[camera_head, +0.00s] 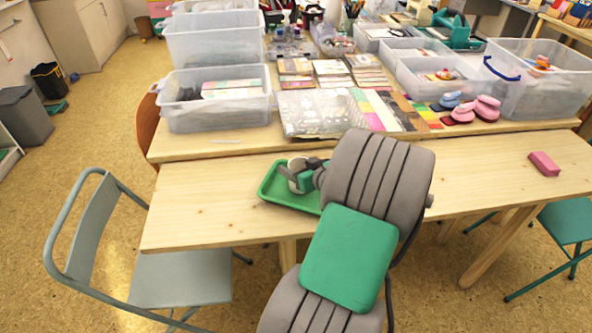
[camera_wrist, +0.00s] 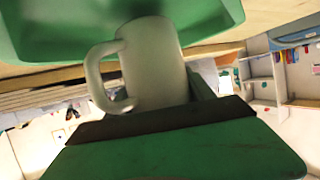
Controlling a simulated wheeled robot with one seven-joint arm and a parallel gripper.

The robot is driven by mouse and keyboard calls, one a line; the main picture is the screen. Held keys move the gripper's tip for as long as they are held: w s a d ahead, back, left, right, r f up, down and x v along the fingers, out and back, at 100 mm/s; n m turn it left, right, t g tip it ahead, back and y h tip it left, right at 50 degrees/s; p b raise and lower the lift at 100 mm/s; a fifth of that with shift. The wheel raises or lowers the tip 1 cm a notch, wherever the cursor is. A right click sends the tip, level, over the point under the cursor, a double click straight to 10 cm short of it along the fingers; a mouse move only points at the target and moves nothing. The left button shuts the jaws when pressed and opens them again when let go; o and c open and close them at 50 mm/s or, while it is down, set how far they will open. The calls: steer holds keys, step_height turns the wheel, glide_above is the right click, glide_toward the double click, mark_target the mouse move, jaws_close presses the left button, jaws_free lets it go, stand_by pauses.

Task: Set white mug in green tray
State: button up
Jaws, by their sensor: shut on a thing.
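The white mug (camera_head: 295,166) is held by my gripper (camera_head: 308,178) over the green tray (camera_head: 270,198) on the near table. My gripper partly covers the mug in the head view. In the wrist view the mug (camera_wrist: 152,62) shows its handle to the left, and my gripper (camera_wrist: 170,112) is shut on it. The tray (camera_wrist: 50,32) spans the top of that view, past the mug. I cannot tell whether the mug touches the tray floor. My arm hides the tray's right side in the head view.
Clear plastic bins (camera_head: 215,105) and stacks of ink pads (camera_head: 337,72) stand on the table behind. A pink block (camera_head: 543,164) lies at the right of the near table. A grey folding chair (camera_head: 180,277) stands at front left. The tabletop left of the tray is bare.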

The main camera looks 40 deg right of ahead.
steer(key=shift+f, duration=0.55)
steer(key=shift+f, duration=0.1)
steer(key=shift+f, duration=0.15)
steer(key=o, duration=1.7)
steer(key=shift+c, duration=0.2)
steer(key=shift+r, duration=0.35)
steer(key=v, duration=1.2)
